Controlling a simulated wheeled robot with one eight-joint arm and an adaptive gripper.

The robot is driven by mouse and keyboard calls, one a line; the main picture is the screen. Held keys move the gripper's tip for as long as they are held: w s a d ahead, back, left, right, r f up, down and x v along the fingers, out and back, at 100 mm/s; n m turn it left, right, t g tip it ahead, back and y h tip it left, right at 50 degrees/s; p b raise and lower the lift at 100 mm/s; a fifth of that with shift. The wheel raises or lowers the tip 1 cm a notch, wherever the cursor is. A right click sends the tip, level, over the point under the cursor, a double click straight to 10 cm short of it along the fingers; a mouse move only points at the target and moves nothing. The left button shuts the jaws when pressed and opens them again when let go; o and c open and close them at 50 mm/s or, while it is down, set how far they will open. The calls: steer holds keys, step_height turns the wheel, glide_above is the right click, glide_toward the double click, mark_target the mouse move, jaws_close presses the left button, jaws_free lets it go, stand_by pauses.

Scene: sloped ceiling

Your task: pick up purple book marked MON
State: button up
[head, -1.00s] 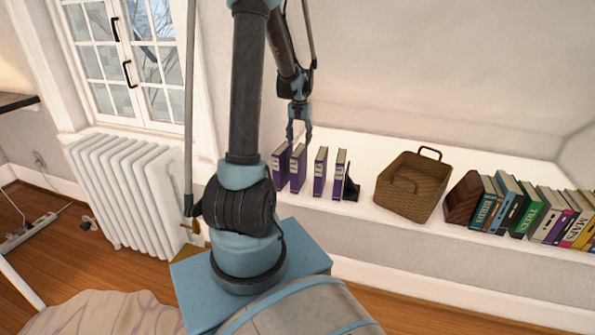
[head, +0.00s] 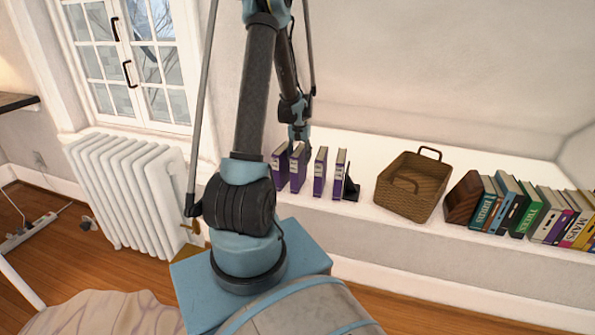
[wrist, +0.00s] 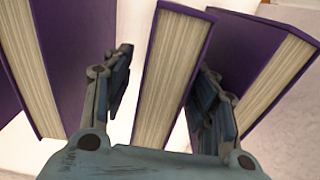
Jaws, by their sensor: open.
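Several purple books stand upright in a row on the white ledge; their spine lettering is too small to read, so I cannot tell which is marked MON. My gripper (head: 298,143) is at the tops of the two left purple books, at the second one (head: 298,169). In the wrist view my open gripper (wrist: 165,97) has one finger on each side of the middle purple book (wrist: 172,72). The fingers are in the gaps between it and the purple books at left (wrist: 67,50) and right (wrist: 262,65). Whether they touch it is unclear.
A black bookend (head: 352,188) stands right of the row. A wicker basket (head: 413,187) and a row of mixed books (head: 528,205) are farther right on the ledge (head: 375,159). A white radiator (head: 130,190) is at the left.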

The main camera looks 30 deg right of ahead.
steer(key=shift+f, duration=0.3)
jaws_close()
steer(key=shift+r, duration=0.15)
